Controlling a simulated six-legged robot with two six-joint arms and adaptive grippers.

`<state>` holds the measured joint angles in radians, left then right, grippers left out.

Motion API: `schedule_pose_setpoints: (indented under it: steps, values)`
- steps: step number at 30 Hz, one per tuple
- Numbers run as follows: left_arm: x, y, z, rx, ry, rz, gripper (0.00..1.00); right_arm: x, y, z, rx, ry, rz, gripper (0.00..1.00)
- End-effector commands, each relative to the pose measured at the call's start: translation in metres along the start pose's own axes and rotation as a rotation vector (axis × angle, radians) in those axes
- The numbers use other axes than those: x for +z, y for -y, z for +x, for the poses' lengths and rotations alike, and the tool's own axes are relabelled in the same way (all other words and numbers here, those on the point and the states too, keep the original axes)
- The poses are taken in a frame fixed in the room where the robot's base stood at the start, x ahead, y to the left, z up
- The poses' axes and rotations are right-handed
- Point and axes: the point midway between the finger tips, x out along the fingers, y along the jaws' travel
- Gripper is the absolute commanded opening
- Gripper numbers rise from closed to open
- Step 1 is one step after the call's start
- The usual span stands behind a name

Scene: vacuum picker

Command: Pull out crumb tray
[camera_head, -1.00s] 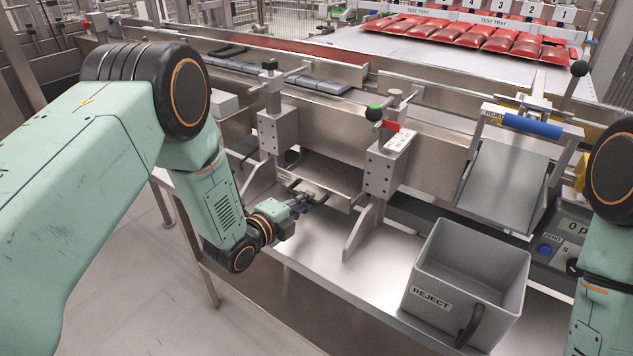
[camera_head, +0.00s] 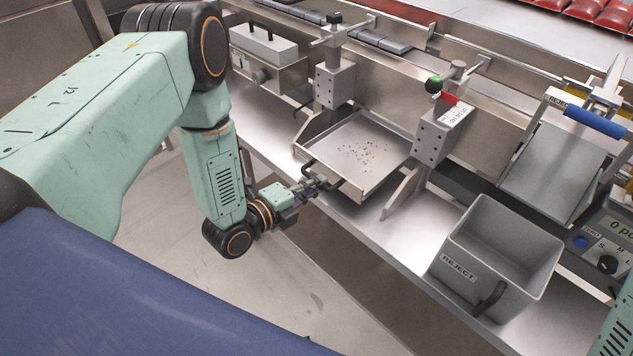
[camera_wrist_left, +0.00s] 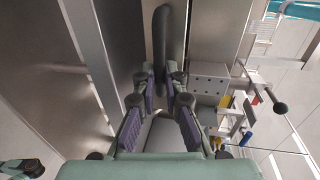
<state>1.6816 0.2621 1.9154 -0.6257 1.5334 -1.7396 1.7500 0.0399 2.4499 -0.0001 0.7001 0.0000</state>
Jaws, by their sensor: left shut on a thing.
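The crumb tray (camera_head: 378,134) is a shallow metal tray with dark crumbs scattered on its floor. It sticks out between two upright metal brackets, above the steel shelf. Its dark bar handle (camera_head: 322,174) is on the front edge. My left gripper (camera_head: 312,186) is shut on this handle at the tray's front. In the left wrist view the dark handle (camera_wrist_left: 161,45) runs away from between the purple-padded fingers (camera_wrist_left: 160,88). The rear of the tray is hidden under the machine. My right gripper is out of view.
A grey REJECT bin (camera_head: 462,264) stands on the shelf right of the tray. A sloping chute (camera_head: 549,170) is further right. Open floor (camera_head: 190,265) lies in front of the shelf.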

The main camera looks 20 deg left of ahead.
Motion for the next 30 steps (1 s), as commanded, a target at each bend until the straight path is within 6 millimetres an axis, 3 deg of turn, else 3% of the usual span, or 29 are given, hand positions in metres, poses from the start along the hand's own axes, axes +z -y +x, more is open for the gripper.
schedule_pose_setpoints:
  steps: [2, 3, 10, 20, 23, 30]
  values:
    - [-0.001, 0.0, 0.0, 0.001, -0.002, 0.0, 0.0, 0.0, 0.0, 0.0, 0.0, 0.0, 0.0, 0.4]
    - [-0.001, 0.0, 0.0, 0.001, -0.002, 0.0, 0.13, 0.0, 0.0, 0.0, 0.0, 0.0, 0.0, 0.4]
    - [0.0, 0.0, 0.0, 0.001, -0.001, 0.0, 0.33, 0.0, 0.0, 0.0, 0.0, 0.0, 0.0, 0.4]
    - [0.0, 0.0, -0.002, 0.001, 0.001, -0.001, 0.33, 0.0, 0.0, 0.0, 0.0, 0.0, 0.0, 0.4]
    - [0.001, -0.001, -0.012, 0.003, 0.004, -0.003, 0.33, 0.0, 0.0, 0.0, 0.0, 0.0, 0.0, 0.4]
    - [0.002, 0.0, -0.055, 0.001, 0.007, -0.005, 0.33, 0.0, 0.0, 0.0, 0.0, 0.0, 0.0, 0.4]
